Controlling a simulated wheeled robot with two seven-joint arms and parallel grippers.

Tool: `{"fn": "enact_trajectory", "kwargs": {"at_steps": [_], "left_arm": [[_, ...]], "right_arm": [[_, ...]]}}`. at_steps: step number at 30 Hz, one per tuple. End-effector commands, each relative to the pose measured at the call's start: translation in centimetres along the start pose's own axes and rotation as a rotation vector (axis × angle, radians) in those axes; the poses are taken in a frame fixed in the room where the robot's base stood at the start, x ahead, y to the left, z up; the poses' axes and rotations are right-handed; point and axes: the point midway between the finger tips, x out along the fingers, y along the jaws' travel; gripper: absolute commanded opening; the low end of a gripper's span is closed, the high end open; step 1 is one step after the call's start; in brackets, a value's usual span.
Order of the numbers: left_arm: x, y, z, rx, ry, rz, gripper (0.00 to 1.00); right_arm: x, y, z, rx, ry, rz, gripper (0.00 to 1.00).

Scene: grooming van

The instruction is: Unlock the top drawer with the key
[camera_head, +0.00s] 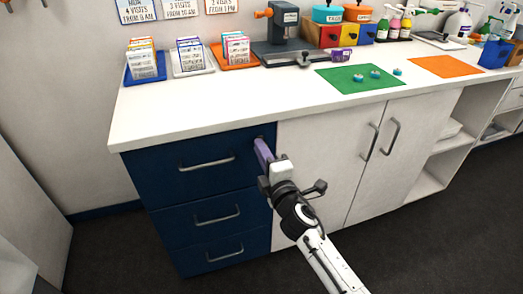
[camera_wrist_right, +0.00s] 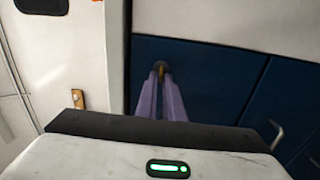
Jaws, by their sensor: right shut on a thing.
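The top drawer (camera_head: 190,163) is the uppermost dark blue drawer at the left end of the cabinet, and it looks closed. My right gripper (camera_head: 259,144) has its long purple fingers at the upper right corner of that drawer's front. In the right wrist view the fingers (camera_wrist_right: 161,75) come together on a small brass-coloured key (camera_wrist_right: 160,66) against the blue front (camera_wrist_right: 215,85). The key is mostly hidden by the fingertips, and so is the lock. I cannot tell how deep the key sits or how it is turned. My left gripper is not in view.
The white worktop (camera_head: 290,101) overhangs just above my right gripper. White cupboard doors (camera_head: 335,150) with bar handles are right of the drawers. Two more blue drawers (camera_head: 205,213) are below. Card trays, a green mat (camera_head: 350,83) and bottles stand on top.

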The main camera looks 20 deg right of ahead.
Motion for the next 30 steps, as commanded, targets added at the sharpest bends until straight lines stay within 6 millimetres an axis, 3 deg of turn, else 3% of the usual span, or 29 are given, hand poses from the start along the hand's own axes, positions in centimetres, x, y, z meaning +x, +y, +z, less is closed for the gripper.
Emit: {"fn": "enact_trajectory", "kwargs": {"at_steps": [18,19,22,30], "left_arm": [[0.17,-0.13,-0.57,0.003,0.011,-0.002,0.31],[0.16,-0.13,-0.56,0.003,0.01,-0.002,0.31],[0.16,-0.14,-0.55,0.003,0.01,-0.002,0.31],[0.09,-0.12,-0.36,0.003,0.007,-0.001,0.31]], "right_arm": [[0.01,-0.03,-0.03,-0.041,0.001,0.0,0.0],[0.01,-0.03,-0.04,-0.041,0.001,0.0,0.11],[0.0,-0.03,-0.03,-0.041,0.001,0.0,0.27],[-0.04,-0.04,-0.01,-0.039,0.0,0.0,0.27]]}}
